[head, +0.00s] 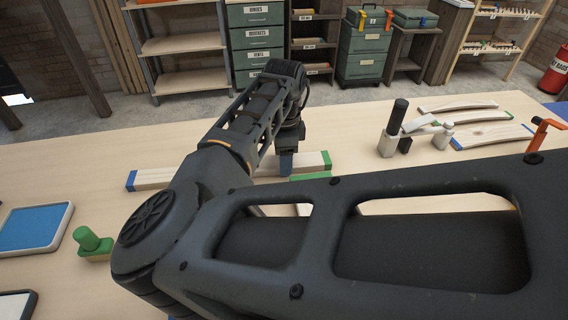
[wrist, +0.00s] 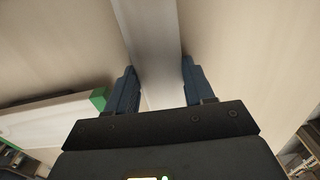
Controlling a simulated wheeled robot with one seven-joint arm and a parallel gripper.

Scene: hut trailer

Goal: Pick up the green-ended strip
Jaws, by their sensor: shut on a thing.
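A pale strip with a blue left end (head: 131,180) and a green right end (head: 327,160) lies along the bench in the head view. My gripper (head: 285,168) is down at this strip, right of its middle. In the wrist view my gripper (wrist: 158,88) is shut on a pale strip (wrist: 150,40) that runs up the picture between the fingers; its ends are out of view there. A second green end (head: 310,177) shows just in front, mostly hidden by my arm. A pale strip with a green end (wrist: 98,98) also lies left of the fingers in the wrist view.
Right of my gripper stand a dark-handled tool (head: 394,120) and several curved pale pieces (head: 460,105). An orange clamp (head: 540,130) is at the right edge. A blue tray (head: 62,205) and a green knobbed block (head: 92,243) are at the left.

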